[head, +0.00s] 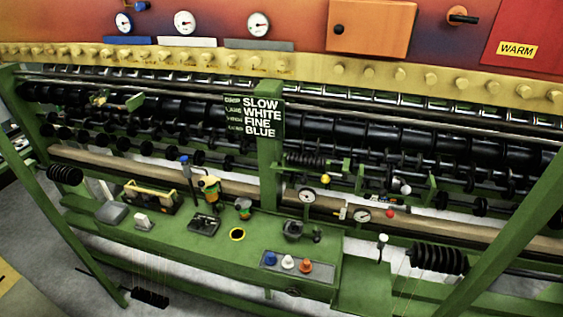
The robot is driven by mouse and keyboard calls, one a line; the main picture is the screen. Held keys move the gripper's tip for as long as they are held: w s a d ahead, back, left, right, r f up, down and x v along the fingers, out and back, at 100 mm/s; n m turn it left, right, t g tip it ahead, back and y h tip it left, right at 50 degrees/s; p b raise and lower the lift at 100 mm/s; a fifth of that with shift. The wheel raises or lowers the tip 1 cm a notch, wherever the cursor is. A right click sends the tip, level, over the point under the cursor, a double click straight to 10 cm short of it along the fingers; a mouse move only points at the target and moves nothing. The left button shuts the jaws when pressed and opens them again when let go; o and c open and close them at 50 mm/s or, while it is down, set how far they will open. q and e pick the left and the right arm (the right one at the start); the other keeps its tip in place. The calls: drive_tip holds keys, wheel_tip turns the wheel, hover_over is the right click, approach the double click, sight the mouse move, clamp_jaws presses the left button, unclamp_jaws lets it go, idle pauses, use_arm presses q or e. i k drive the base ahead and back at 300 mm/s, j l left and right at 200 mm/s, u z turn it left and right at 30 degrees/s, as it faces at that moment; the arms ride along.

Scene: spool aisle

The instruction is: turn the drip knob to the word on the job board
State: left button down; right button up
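The job board (262,117) is a dark sign on a green post, with large white words SLOW, WHITE, FINE and BLUE in rows. The small label beside SLOW seems to read DRIP; the other small labels are blurred. I cannot tell for sure which part is the drip knob. A yellow-and-black fitting (210,187) stands on the green bench (185,246), with a small green cup-like part (243,207) to its right. No setting can be read on either. Neither of my grippers is in view.
A box at the bench front carries a blue knob (270,258), a white knob (288,262) and an orange knob (306,265). A grey box (112,212) is at left.

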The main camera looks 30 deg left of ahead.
sight(199, 220)
drive_tip(key=u, duration=1.75)
